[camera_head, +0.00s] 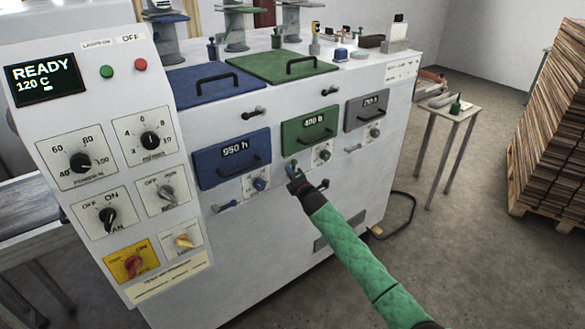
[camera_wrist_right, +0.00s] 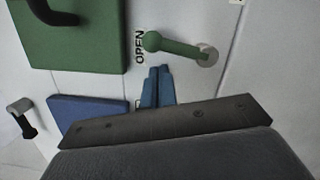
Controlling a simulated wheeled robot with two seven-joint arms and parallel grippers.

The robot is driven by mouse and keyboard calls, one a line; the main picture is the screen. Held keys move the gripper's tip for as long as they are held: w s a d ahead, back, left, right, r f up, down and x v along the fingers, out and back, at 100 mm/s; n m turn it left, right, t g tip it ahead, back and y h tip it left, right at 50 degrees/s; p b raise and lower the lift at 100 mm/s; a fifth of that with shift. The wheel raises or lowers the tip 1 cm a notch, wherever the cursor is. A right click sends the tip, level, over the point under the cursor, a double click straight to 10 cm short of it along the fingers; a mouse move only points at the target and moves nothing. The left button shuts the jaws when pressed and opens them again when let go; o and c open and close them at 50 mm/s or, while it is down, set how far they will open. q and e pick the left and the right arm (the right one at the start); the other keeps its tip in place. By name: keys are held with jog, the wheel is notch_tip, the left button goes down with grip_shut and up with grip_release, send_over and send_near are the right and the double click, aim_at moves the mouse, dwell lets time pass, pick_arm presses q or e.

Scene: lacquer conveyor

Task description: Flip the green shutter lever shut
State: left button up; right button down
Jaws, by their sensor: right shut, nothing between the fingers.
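The green shutter lever (camera_wrist_right: 177,48) shows in the right wrist view, its round-ended handle pointing from a pale pivot toward the word OPEN. My right gripper (camera_wrist_right: 158,75) is shut and empty, its blue fingertips just below the lever in that view; I cannot tell whether they touch. In the head view my right gripper (camera_head: 293,171), on a green-sleeved arm, is at the machine front below the green 400 h panel (camera_head: 309,131). It hides most of the lever there. My left gripper is not in view.
A blue panel (camera_head: 232,158) and a grey panel (camera_head: 366,111) flank the green one, with dials below. A control panel (camera_head: 113,160) with knobs stands at left. A small table (camera_head: 450,112) and stacked boards (camera_head: 548,125) are at right. Open floor lies between.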

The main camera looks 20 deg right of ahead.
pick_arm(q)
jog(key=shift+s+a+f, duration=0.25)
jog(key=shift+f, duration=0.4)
pick_arm(e)
jog(key=shift+w+d+r, duration=0.1)
jog(key=shift+w+d, duration=0.1)
jog(key=shift+d, duration=0.25)
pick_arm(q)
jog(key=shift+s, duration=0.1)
pick_arm(e)
jog(key=shift+w+d+r+m, duration=0.1)
jog(key=shift+d+m, duration=0.1)
jog(key=shift+m, duration=0.2)
